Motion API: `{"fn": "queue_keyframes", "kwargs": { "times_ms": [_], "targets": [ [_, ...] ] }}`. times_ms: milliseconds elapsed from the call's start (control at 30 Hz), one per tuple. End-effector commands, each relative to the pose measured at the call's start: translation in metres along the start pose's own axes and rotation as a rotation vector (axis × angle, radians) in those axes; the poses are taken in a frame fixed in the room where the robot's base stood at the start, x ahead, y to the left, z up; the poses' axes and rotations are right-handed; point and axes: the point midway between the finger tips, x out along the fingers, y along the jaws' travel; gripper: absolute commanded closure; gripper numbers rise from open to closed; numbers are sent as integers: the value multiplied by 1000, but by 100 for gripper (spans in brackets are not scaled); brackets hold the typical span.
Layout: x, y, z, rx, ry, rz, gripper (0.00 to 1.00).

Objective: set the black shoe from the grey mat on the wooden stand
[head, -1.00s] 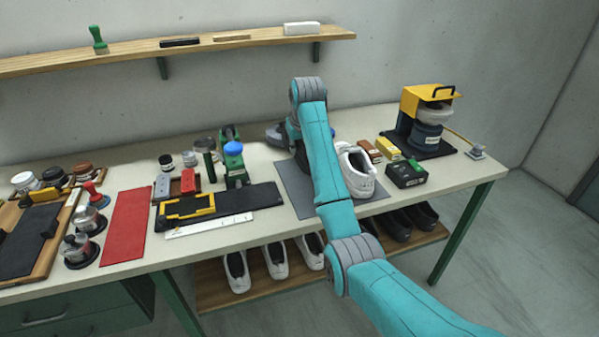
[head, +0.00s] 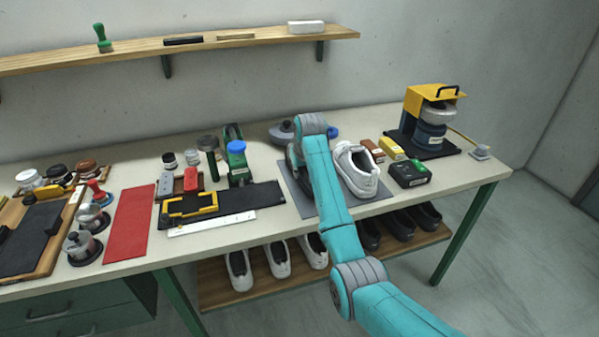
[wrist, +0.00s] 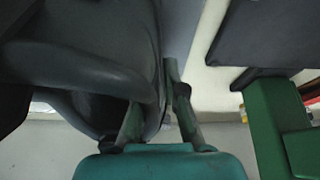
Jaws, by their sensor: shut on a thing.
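The black shoe (wrist: 85,70) fills the left of the wrist view, close to the camera, looking dark grey. My gripper (wrist: 165,85) is shut on the wall of the shoe near its opening, with one finger on each side. In the head view my arm hides the gripper and most of the shoe; a dark edge shows left of the arm. The grey mat (head: 299,194) lies under that spot, partly covered by my arm. I cannot tell whether the shoe touches the mat. I cannot make out the wooden stand for certain.
A white shoe (head: 356,171) stands just right of my arm, with a dark box (head: 409,174) beyond it. A green tool with a blue top (head: 238,163) and a black plate (head: 234,200) are left of the mat. A lower wooden shelf (head: 213,290) holds several shoes.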

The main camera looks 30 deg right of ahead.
Motion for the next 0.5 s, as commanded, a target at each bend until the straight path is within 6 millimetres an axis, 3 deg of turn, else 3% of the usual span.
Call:
{"fn": "queue_keyframes", "kwargs": {
  "times_ms": [167, 200, 300, 500],
  "targets": [
    [1, 0, 0, 0, 1, 0, 100],
    [2, 0, 1, 0, -1, 0, 86],
    [2, 0, 1, 0, -1, 0, 66],
    [2, 0, 1, 0, -1, 0, 66]
  ]
}}
